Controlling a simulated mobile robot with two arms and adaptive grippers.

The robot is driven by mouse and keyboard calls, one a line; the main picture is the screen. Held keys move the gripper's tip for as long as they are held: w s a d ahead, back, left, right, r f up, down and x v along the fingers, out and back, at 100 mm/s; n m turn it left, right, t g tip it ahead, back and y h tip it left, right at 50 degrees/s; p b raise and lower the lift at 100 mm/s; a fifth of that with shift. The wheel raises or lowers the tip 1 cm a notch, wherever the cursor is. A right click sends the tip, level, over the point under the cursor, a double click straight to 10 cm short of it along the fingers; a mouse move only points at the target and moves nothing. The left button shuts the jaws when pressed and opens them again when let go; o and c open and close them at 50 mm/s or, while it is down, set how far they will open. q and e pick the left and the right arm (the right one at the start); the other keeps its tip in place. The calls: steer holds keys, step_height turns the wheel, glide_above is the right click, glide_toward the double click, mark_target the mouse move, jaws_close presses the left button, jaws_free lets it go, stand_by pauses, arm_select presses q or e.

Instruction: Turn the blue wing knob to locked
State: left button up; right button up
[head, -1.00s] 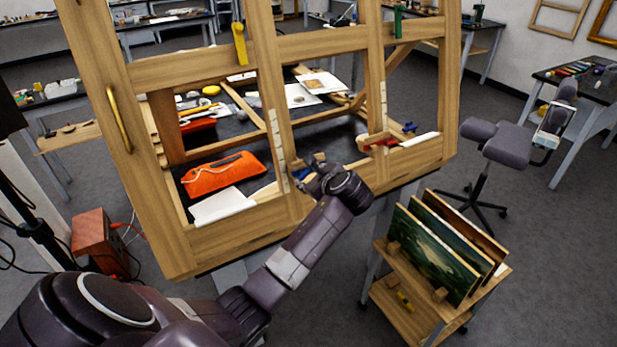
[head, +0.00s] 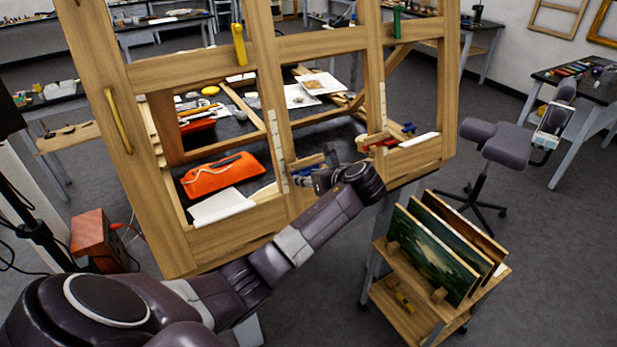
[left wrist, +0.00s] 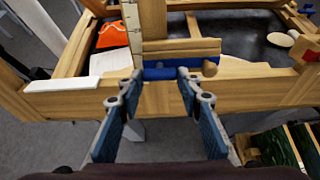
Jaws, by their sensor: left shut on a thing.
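The blue wing knob (left wrist: 160,73) shows in the left wrist view at the front of the wooden frame, lying roughly level across the gap between my fingertips. My left gripper (left wrist: 161,75) is shut on it, one finger at each end. In the head view the left gripper (head: 324,180) is at the frame's lower rail, and its wrist hides most of the knob. A blue bar (left wrist: 190,47) with a wooden block lies just behind the knob. I cannot read any locked mark. My right gripper is not in view.
The wooden frame (head: 190,70) stands close around the hand, with uprights and a lower rail. An orange pouch (head: 222,174) and a white pad lie behind it. A red clamp piece (head: 378,141) sits to the right. A painting rack (head: 430,300) stands low at right.

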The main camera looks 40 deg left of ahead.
arm_select(q)
steer(key=o, duration=1.2)
steer(key=shift+a, duration=0.1)
steer(key=shift+c, duration=0.2)
steer(key=v, duration=1.2)
